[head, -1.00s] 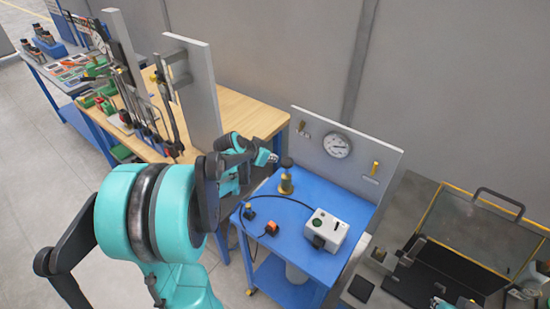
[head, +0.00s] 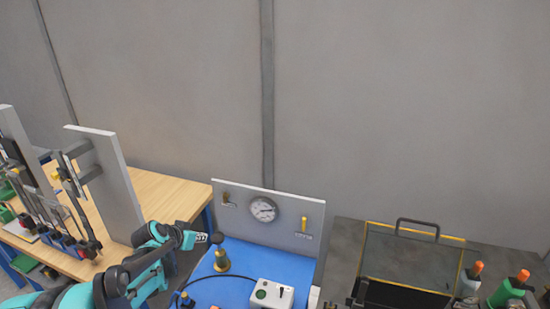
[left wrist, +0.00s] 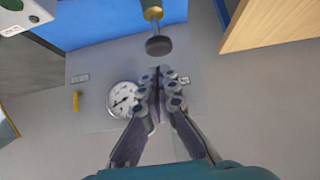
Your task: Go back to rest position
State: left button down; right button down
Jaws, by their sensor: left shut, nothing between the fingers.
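My left gripper (head: 203,238) is at the lower left of the head view, beside the black-topped brass knob (head: 221,258) on the blue table. In the left wrist view my left gripper (left wrist: 160,82) has its fingers together with nothing between them. The knob (left wrist: 156,30) shows there beyond the fingertips, and a gap seems to lie between them. My right gripper is in neither view.
A grey panel with a round gauge (head: 262,210) and a yellow handle (head: 304,224) stands behind the blue table (head: 235,290). A white box (head: 270,293) sits on it. A wooden bench (head: 170,195) with upright racks is left. A clear-lidded case (head: 405,255) is right.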

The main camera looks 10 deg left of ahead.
pick_arm(q)
jog(key=s+d+f+g+b, duration=0.1)
jog(key=s+d+b, duration=0.25)
jog(key=d, duration=0.35)
jog(key=s+d+f+b, duration=0.1)
jog(key=s+d+b, duration=0.2)
jog(key=s+d, duration=0.3)
jog(key=s+d+f+b, duration=0.5)
jog(key=s+d+f, duration=0.2)
jog(key=s, duration=0.5)
jog(key=shift+d+f+n+g+y, duration=0.2)
jog(key=shift+d+n+g+y, duration=0.15)
jog(key=shift+d, duration=0.25)
